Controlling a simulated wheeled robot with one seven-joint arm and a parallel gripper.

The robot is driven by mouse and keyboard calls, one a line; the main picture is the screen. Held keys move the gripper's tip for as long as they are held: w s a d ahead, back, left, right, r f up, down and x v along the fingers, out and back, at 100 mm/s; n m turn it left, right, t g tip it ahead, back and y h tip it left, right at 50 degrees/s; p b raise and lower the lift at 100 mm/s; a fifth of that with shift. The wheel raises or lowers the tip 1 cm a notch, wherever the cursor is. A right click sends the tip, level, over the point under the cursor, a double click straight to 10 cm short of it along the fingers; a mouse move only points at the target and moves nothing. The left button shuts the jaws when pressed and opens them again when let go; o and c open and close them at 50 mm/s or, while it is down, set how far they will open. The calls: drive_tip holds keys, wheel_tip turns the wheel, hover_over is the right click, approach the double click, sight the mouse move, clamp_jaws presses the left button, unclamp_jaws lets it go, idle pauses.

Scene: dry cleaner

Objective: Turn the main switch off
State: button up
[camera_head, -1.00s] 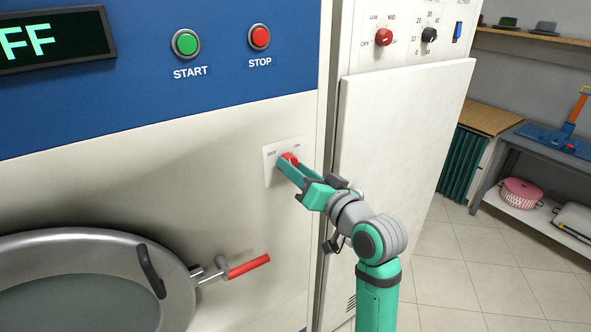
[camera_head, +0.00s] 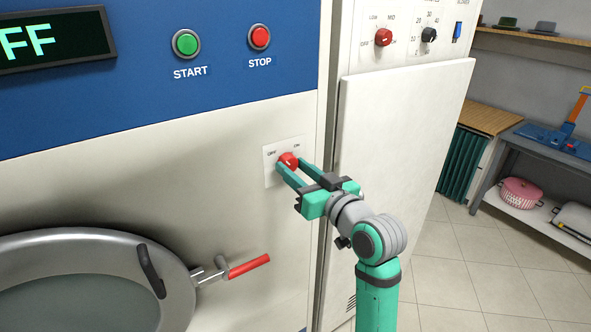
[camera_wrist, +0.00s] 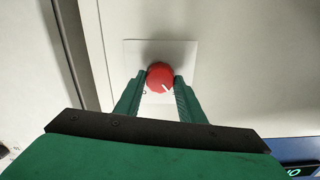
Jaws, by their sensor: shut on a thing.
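The main switch is a red round knob (camera_head: 288,160) on a white plate (camera_head: 270,178) marked OFF at left and ON at right, on the machine's pale front. My gripper (camera_head: 291,164) has one finger on each side of the knob and is shut on it. In the wrist view the knob (camera_wrist: 160,76) sits between the two green fingertips (camera_wrist: 160,80). Its white pointer mark slants to the lower right in that view. Part of the plate's lettering is hidden by the fingers there.
A green START button (camera_head: 186,44) and a red STOP button (camera_head: 260,37) are above. A round door with a red-handled lever (camera_head: 248,266) is lower left. A pale cabinet panel (camera_head: 400,150) stands close on the right. A display (camera_head: 50,42) shows "FF".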

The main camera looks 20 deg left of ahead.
drive_tip(key=shift+f+n, duration=0.1)
drive_tip(key=shift+n, duration=0.6)
drive_tip(key=o, duration=1)
drive_tip(key=shift+o, duration=0.2)
drive_tip(key=shift+d, duration=0.15)
drive_tip(key=v, duration=1)
drive_tip(key=shift+s+d, duration=0.25)
drive_tip(key=shift+s, duration=0.1)
drive_tip(key=shift+w, duration=0.1)
